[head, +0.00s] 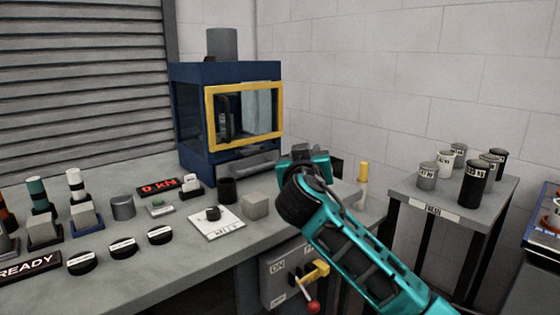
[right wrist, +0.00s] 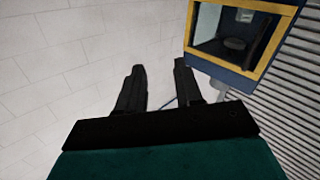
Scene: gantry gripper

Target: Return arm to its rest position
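My right arm, teal and black, comes in from the lower right in the head view. It reaches over the bench in front of the blue press cabinet (head: 187,115) with its yellow-framed window. The right gripper (right wrist: 160,80) shows two black fingers held apart, with nothing between them but wall and a thin strip behind. In the head view the fingers are mostly hidden behind the wrist. The cabinet (right wrist: 285,52) also shows at the upper right in the right wrist view. My left gripper is in neither view.
A small table (head: 405,190) with several canisters stands right of the arm. A panel with a red-knobbed lever (head: 312,306) sits below the bench edge.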

